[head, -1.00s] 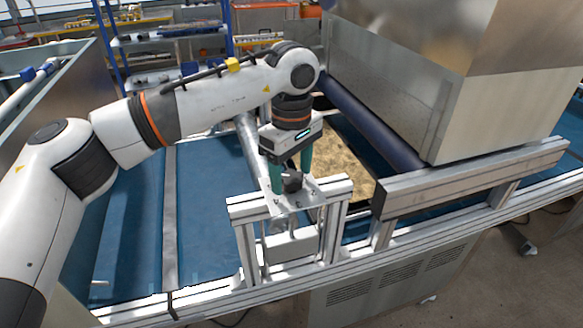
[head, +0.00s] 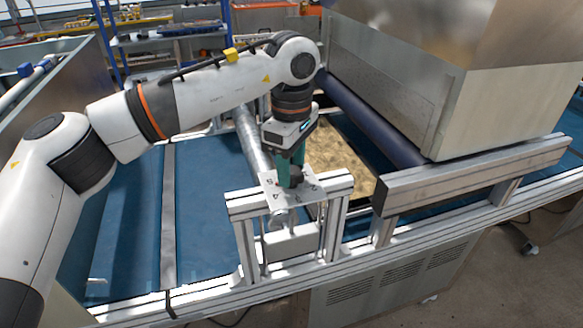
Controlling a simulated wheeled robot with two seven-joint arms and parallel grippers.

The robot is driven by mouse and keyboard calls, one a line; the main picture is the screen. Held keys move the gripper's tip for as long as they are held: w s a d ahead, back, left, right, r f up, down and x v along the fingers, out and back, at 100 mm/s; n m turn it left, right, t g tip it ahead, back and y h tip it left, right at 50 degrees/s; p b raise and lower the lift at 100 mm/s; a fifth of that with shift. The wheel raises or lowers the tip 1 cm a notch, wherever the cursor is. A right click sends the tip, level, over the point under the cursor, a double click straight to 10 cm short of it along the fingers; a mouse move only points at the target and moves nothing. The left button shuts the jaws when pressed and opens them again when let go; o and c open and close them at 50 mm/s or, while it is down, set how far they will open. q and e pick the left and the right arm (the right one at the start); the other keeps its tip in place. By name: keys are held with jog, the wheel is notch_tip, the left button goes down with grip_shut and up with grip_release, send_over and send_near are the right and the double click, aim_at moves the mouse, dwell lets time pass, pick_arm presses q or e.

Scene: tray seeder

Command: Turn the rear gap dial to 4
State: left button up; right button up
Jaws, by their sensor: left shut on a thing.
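The gap dial (head: 296,181) is a small dark knob on top of a light metal scale plate (head: 282,200), on a silver aluminium frame over the belt. The plate carries small dark numerals, with a 5 and a 4 seeming to show at its left side. My left gripper (head: 290,177) points down from above, its green fingers shut on the dial. The fingers hide most of the knob, and I cannot tell which number its pointer meets. My right gripper is not in view.
The aluminium frame (head: 246,207) stands around the plate. A blue belt (head: 205,240) runs below, with a tray of brown soil (head: 338,158) behind. A large metal hopper (head: 390,100) and a dark roller (head: 372,122) stand to the right.

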aim_at(291, 171)
pick_arm(q)
jog(key=n+b, duration=0.2)
jog(key=n, duration=0.2)
jog(key=shift+n, duration=0.3)
jog(key=n+b, duration=0.1)
jog(key=n, duration=0.3)
jog(key=shift+r+n, duration=0.1)
jog(key=shift+n, duration=0.2)
jog(key=o, duration=1)
notch_tip(291, 171, up, 12)
jog(key=shift+f+b, duration=0.1)
jog(key=shift+b, duration=0.25)
